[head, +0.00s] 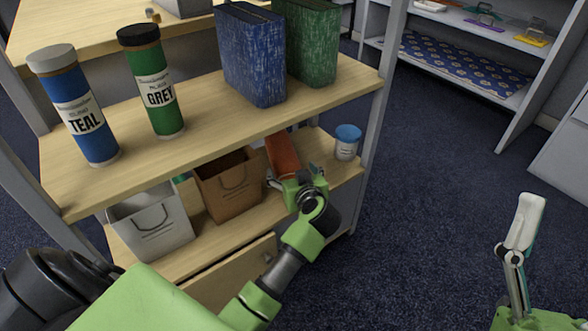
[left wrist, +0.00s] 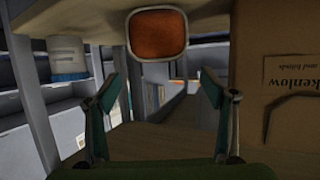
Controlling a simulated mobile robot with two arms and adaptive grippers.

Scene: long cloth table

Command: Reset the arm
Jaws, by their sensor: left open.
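My left arm reaches into the lower shelf (head: 325,170) in the head view. Its gripper (head: 290,180) is at the shelf, right of the brown box and close to an orange-brown item (head: 283,152). In the left wrist view my left gripper (left wrist: 157,85) is open, with its two fingers apart and nothing between them. The orange-brown item with a pale rim (left wrist: 158,35) shows beyond the fingertips, at the top. My right gripper (head: 525,225) is at the lower right of the head view, over the floor; its pale finger points up, and its opening is not clear.
The lower shelf holds a grey bin (head: 150,222), a brown box (head: 228,185) and a blue-lidded tub (head: 347,143). Above stand TEAL (head: 75,105) and GREY (head: 152,82) canisters and blue (head: 250,55) and green (head: 310,40) files. Carpet (head: 430,180) at right is clear.

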